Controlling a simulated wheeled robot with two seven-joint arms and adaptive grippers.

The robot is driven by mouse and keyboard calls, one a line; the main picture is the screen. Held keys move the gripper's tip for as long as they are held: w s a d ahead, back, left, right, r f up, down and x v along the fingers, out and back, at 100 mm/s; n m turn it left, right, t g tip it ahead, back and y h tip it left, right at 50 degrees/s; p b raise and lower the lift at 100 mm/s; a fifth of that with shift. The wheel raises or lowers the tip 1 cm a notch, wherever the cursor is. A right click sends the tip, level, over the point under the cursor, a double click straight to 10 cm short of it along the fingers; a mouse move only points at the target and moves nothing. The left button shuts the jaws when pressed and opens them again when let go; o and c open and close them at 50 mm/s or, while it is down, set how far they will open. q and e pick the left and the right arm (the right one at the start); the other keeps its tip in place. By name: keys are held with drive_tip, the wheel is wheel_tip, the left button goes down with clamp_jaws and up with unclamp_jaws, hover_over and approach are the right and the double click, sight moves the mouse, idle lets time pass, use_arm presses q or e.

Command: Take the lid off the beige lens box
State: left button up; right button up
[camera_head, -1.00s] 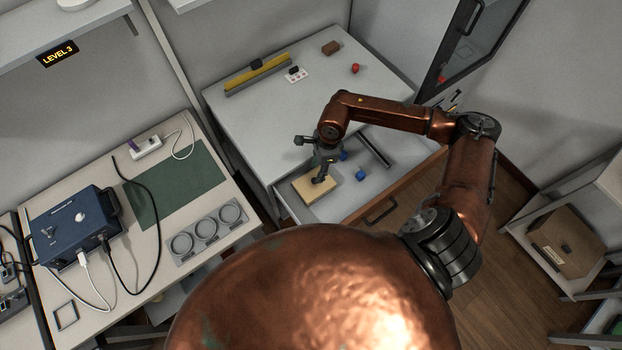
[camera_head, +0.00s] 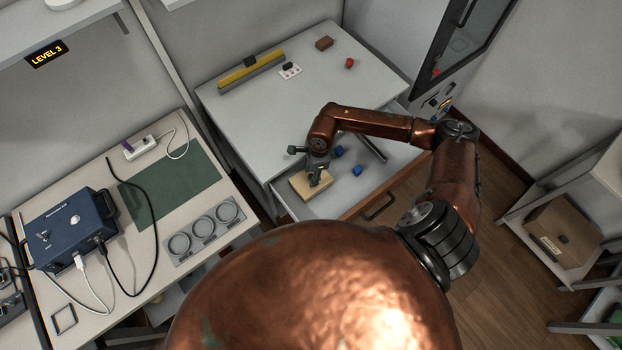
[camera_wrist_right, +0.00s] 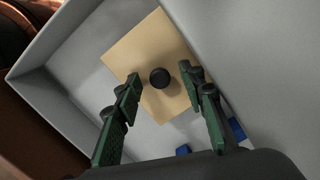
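The beige lens box (camera_head: 299,186) lies in the open drawer (camera_head: 345,193) of the grey cabinet. In the right wrist view, its flat beige lid (camera_wrist_right: 133,52) shows from above with a round black knob (camera_wrist_right: 160,78). The box's sides are hidden there. My right gripper (camera_head: 315,181) points down over the box. In the right wrist view, the green fingers of my right gripper (camera_wrist_right: 161,90) stand apart on either side of the knob. I see a gap between each finger and the knob. My left gripper is not in view.
Blue items (camera_head: 357,170) and a dark bar (camera_head: 373,148) lie in the drawer near the box. The drawer walls (camera_wrist_right: 40,50) surround it. The cabinet top (camera_head: 262,125) is mostly clear. A red object (camera_head: 349,63) and a brown block (camera_head: 323,43) stand at its back.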

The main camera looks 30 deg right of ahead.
drive_tip(key=c, duration=0.9)
drive_tip(key=shift+c, duration=0.2)
